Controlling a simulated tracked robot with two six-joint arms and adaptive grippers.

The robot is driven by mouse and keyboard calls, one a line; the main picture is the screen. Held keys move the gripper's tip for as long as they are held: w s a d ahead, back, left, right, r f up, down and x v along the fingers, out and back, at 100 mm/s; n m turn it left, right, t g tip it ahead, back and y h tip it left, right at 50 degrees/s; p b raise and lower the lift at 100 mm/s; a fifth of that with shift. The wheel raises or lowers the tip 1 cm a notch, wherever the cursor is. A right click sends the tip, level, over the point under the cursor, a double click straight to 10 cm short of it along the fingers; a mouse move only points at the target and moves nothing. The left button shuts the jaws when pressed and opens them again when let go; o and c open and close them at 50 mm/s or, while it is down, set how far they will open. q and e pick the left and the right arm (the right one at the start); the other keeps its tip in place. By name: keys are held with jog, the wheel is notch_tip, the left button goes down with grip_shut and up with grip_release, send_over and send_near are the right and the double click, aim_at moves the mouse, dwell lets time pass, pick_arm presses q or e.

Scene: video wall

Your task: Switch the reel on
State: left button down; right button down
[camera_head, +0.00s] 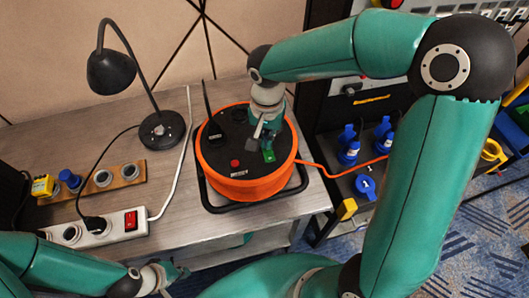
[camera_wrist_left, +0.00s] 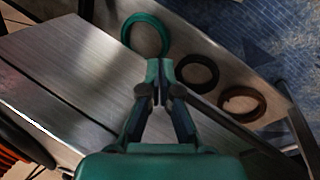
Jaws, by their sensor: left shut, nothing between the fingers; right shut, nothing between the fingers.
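The reel (camera_head: 240,188) is an orange drum with a black top, on a black tube frame on the grey table. Its top carries a red round button (camera_head: 234,163), dark sockets and a small bright green part (camera_head: 268,156) that may be a switch; I cannot tell its position. My right gripper (camera_head: 259,140) is shut and empty, pointing down over the right side of the reel's top, close beside the green part. Whether it touches is unclear. My left gripper (camera_head: 182,272) is shut and empty by the table's front edge; its fingers also show in the left wrist view (camera_wrist_left: 158,66).
A white power strip (camera_head: 115,231) with a red switch, a black lamp (camera_head: 112,72) and a wooden socket board (camera_head: 128,175) stand left. An orange cable (camera_head: 345,172) runs right towards blue connectors (camera_head: 365,187). Below lie green (camera_wrist_left: 125,35), black (camera_wrist_left: 216,72) and brown (camera_wrist_left: 261,108) coils.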

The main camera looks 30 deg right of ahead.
jog(key=shift+f+b, duration=0.6)
jog(key=shift+f, duration=0.15)
jog(key=shift+r, duration=0.15)
jog(key=shift+r+p, duration=2.5)
jog(key=shift+r, duration=0.95)
